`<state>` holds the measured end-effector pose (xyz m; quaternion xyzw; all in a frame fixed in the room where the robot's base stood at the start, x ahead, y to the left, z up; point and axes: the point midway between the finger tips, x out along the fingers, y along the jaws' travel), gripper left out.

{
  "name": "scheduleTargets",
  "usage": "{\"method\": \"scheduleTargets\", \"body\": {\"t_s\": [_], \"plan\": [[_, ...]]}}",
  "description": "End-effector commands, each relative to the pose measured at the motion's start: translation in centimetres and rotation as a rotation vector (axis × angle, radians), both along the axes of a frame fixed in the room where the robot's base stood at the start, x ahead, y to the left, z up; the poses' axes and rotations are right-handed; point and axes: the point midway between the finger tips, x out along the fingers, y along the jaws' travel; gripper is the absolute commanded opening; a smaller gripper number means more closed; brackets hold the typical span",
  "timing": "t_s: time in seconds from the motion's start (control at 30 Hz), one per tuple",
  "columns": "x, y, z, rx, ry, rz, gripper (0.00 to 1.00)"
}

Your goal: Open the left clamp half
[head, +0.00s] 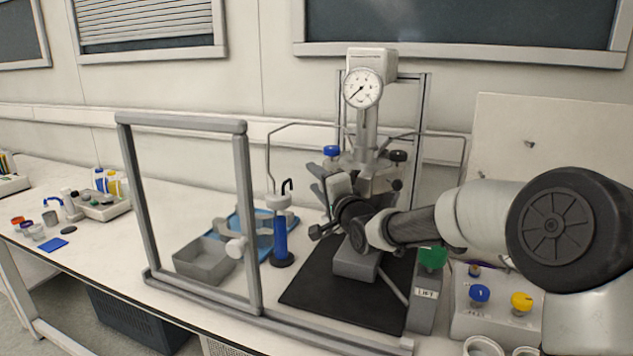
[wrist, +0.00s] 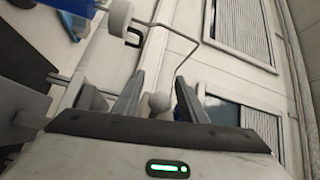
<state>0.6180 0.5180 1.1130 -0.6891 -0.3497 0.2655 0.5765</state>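The reactor (head: 369,135) stands at the middle right, with a round gauge on top. Grey clamp parts at its middle are partly covered by my arm and gripper, so the left clamp half's position is hard to tell. My gripper (head: 338,208) is at the left front of the reactor. In the wrist view my gripper (wrist: 158,100) has its fingers apart, with a small grey ball knob (wrist: 157,104) showing between them. Gaps show on both sides of the knob. I cannot tell whether it belongs to the left clamp half or how deep it sits.
A blue cylinder with a white cap (head: 280,235) stands left of the reactor. A grey upright frame (head: 247,200) and a grey tray (head: 203,262) are farther left. A black mat (head: 312,290) lies below.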

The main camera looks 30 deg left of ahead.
Motion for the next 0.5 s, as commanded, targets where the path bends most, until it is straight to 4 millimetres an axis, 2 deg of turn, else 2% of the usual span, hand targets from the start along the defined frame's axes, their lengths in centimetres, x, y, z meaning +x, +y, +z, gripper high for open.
{"method": "scheduleTargets", "body": {"t_s": [0.2,0.27,0.43,0.5], "plan": [[0.01,0.03,-0.03,-0.001,0.001,0.0,0.39],[0.01,0.03,-0.02,-0.001,0.001,0.0,0.3],[-0.01,0.02,-0.01,0.0,0.0,0.0,0.01],[-0.01,0.02,-0.01,-0.001,0.001,0.0,0.0]]}}
